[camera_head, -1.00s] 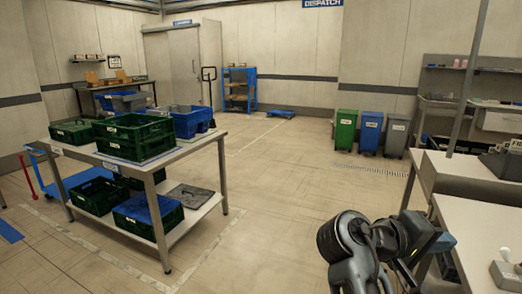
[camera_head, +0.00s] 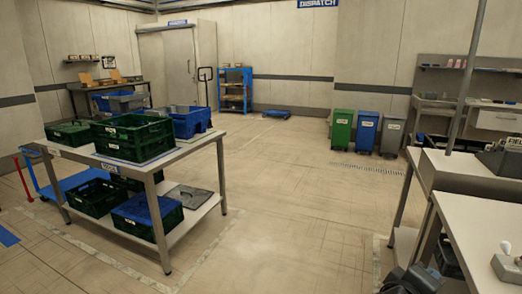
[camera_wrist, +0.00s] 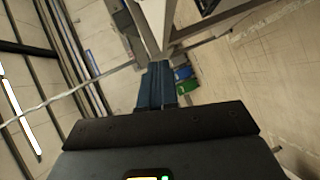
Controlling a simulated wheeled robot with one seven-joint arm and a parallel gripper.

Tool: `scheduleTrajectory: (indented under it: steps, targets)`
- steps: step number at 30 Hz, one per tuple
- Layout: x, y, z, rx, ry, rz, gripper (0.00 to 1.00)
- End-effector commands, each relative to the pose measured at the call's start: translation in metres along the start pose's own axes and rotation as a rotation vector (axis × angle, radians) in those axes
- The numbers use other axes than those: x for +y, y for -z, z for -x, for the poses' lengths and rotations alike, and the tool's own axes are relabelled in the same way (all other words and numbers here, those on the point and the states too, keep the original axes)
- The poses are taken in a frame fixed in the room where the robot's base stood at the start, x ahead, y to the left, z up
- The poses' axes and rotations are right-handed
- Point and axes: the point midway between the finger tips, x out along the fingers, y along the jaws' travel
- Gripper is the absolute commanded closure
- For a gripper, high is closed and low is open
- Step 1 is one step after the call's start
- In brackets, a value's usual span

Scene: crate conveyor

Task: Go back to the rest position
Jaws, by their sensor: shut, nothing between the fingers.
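My gripper (camera_wrist: 157,84) shows in the wrist view as two blue fingers side by side with no gap, shut and empty. Beyond the fingers, the wrist view shows the floor, a pale wall and dark frame bars at a strong tilt. In the head view only a dark piece of my arm shows at the bottom edge, right of centre. The gripper itself is outside the head view.
A table with green crates (camera_head: 132,140) and a blue crate (camera_head: 190,122) stands left. Green, blue and grey bins (camera_head: 392,136) stand at the back right. A white-topped bench (camera_head: 480,240) is close on the right. The middle floor is open.

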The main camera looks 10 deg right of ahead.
Motion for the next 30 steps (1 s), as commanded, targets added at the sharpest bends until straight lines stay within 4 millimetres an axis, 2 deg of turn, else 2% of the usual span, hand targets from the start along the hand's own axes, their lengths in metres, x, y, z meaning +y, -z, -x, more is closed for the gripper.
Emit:
scheduleTrajectory:
  steps: [3, 8, 12, 16, 19, 23, 26, 30]
  targets:
    - [-0.035, -0.022, 0.004, 0.126, 0.058, 0.021, 1.0]
    - [-0.077, -0.051, 0.023, 0.308, 0.17, 0.007, 1.0]
    - [-0.107, -0.081, 0.051, 0.447, 0.287, -0.036, 1.0]
    - [-0.126, -0.11, 0.085, 0.556, 0.405, -0.103, 1.0]
    - [-0.133, -0.133, 0.114, 0.628, 0.498, -0.174, 1.0]
    - [-0.133, -0.162, 0.154, 0.698, 0.618, -0.289, 1.0]
    - [-0.125, -0.183, 0.185, 0.737, 0.703, -0.395, 1.0]
    - [-0.103, -0.21, 0.226, 0.767, 0.808, -0.566, 1.0]
